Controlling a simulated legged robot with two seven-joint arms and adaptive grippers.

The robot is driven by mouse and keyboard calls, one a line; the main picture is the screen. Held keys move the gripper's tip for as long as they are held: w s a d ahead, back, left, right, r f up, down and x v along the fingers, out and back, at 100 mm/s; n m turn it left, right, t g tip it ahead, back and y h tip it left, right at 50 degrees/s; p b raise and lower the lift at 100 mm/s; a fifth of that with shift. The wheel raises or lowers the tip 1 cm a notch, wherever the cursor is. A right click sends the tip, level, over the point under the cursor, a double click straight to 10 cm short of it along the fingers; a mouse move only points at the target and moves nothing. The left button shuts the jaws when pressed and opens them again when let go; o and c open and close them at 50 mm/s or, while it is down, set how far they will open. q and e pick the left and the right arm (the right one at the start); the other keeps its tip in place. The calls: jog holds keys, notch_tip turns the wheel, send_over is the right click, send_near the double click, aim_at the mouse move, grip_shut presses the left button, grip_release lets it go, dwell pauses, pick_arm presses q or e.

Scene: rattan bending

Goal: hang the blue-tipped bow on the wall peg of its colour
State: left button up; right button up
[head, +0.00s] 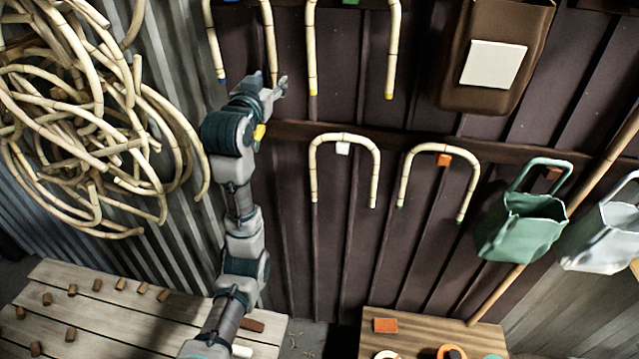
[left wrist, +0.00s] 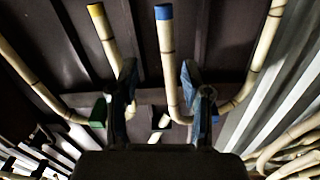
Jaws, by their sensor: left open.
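The blue-tipped bow (head: 212,42) hangs at the upper left of the wall, legs down, its top cut off by the frame edge. In the left wrist view one blue-tipped leg (left wrist: 168,55) passes between my finger outlines. My left gripper (head: 279,88) is open beside the lower end of the bow's right leg in the head view, hiding that tip; the fingers (left wrist: 160,95) show no clear contact. A blue peg (head: 230,1) shows at the top edge, and a blue block shows beside the right finger in the wrist view (left wrist: 214,116). The bow appears to hang there. My right gripper is not in view.
A yellow-tipped bow (head: 393,48) hangs by a green peg (head: 350,2). Below, one bow (head: 313,172) hangs on a white peg (head: 343,149), a green-tipped one (head: 470,190) on an orange peg (head: 444,160). Coiled rattan (head: 70,120) hangs left; a green can (head: 522,225) hangs right.

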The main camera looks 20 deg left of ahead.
pick_arm(q)
jog(key=w+d+f+p, duration=0.1)
jog(key=d+f, duration=0.4)
jog(key=f, duration=0.8)
jog(key=w+d+f+n+p, duration=0.1)
jog(key=d+f, duration=0.5)
jog(key=f, duration=0.6)
jog(key=shift+d+f+n, duration=0.15)
jog(key=shift+f+n, duration=0.15)
jog(key=shift+f, duration=0.1)
jog(key=shift+s, duration=0.15)
jog(key=p+v, duration=0.3)
jog(key=v, duration=0.5)
jog(key=shift+s+d, duration=0.15)
jog(key=shift+s, duration=0.2)
